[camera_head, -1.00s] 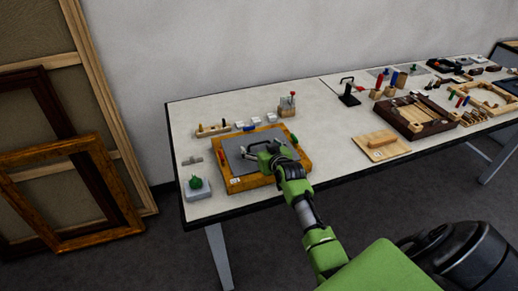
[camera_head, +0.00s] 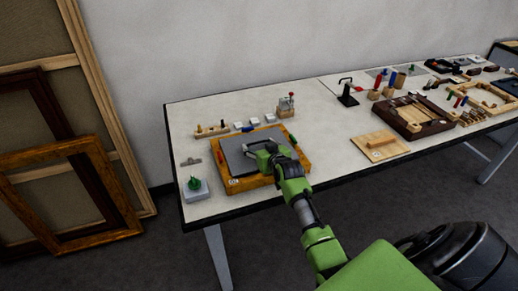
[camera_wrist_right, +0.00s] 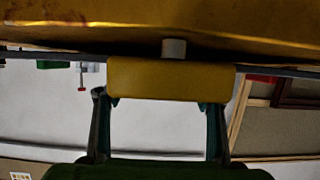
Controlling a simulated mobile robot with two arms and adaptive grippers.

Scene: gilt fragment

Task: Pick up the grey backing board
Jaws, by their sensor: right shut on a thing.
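The grey backing board (camera_head: 231,158) lies flat within the gilt frame (camera_head: 262,182) at the left end of the table. My right gripper (camera_head: 262,154) is over the right part of the board and hides some of it. In the right wrist view my right gripper (camera_wrist_right: 160,118) is shut on a yellow block-like grip piece (camera_wrist_right: 170,80). A short pale post (camera_wrist_right: 173,48) stands behind that piece, and a gilt surface (camera_wrist_right: 80,32) fills the top. I cannot tell whether the board is raised. My left gripper is not in view.
A grey block with a green top (camera_head: 195,188) stands left of the frame. A peg rack (camera_head: 212,130) and small white blocks are behind it. A wooden board (camera_head: 381,146) and dark tray (camera_head: 415,117) are to the right. Picture frames (camera_head: 75,200) lean against the wall.

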